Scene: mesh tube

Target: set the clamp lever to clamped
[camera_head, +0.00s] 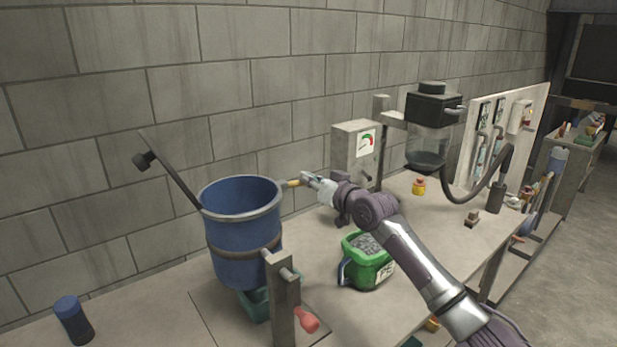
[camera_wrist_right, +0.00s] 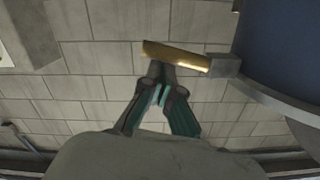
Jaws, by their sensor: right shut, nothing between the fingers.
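A blue bucket-like vessel (camera_head: 232,228) with a grey rim stands on the bench; its wall fills the upper right of the wrist view (camera_wrist_right: 290,35). A short brass-coloured lever (camera_head: 291,183) sticks out sideways from the rim. In the wrist view the lever (camera_wrist_right: 178,57) runs left from a grey block on the vessel. My right gripper (camera_head: 308,178) is shut and empty, its fingertips at the lever's free end. In the wrist view the fingertips (camera_wrist_right: 162,74) overlap the lever's lower edge; I cannot tell whether they touch. My left gripper is out of view.
A post with a red handle (camera_head: 306,320) stands in front of the vessel. A dark rod with a block (camera_head: 146,160) rises at its left. A green container (camera_head: 368,262) sits below my right arm. A grey gauge box (camera_head: 352,152) stands behind.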

